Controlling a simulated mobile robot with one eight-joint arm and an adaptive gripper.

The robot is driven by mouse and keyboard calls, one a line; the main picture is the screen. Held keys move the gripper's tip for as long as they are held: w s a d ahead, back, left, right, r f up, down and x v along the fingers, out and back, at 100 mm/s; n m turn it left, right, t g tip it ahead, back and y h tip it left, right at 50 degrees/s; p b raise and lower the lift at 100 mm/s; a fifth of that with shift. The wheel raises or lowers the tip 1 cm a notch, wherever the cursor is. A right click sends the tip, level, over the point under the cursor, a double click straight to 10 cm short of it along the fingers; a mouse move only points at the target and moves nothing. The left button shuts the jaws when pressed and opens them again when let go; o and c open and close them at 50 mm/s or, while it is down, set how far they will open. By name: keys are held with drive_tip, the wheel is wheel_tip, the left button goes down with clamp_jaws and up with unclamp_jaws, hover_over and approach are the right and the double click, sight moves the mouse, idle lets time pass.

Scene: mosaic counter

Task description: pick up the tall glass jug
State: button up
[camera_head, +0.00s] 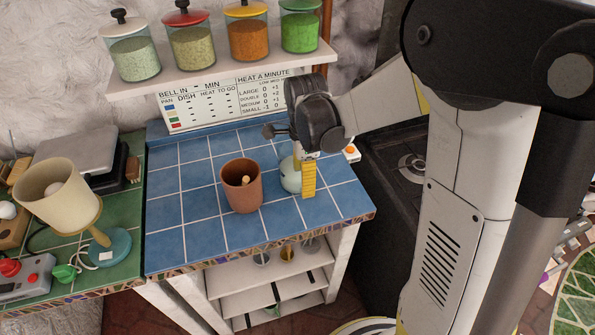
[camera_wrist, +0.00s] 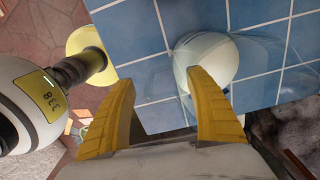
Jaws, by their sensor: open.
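The glass jug (camera_head: 288,177) looks like a pale, rounded, see-through vessel on the blue tiled counter, partly hidden behind my gripper in the head view. In the wrist view the jug (camera_wrist: 208,50) is a clear shape with a whitish rounded part, and the right finger overlaps its lower edge. My gripper (camera_head: 307,178) is open, its yellow fingers pointing down at the counter's right side. In the wrist view the gap between the fingertips (camera_wrist: 160,80) shows mostly bare blue tile, with the jug toward the right finger. I cannot tell whether they touch.
A terracotta cup (camera_head: 242,187) with something inside stands left of the jug. A shelf (camera_head: 220,68) with several lidded jars hangs above. A dark stove (camera_head: 400,165) is at right. Tiles left of the cup are clear.

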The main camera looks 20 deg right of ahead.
wheel_tip(320, 180, down, 5)
drive_tip(key=shift+f+b, duration=0.1)
drive_tip(key=shift+b, duration=1)
clamp_jaws()
drive_tip(key=shift+r, duration=0.3)
drive_tip(key=shift+r+p, duration=0.45)
drive_tip(key=shift+r, duration=0.2)
drive_tip(key=r, duration=0.1)
drive_tip(key=r+p, duration=0.1)
drive_tip(key=r, duration=0.1)
drive_tip(key=shift+d+r, duration=0.1)
drive_tip(key=shift+d, duration=0.3)
drive_tip(key=s+d+r+p, duration=0.2)
drive_tip(key=d+r, duration=0.4)
drive_tip(key=d, duration=0.4)
drive_tip(key=shift+d+p, duration=0.3)
drive_tip(key=shift+p, duration=0.3)
drive_tip(key=shift+r, duration=0.1)
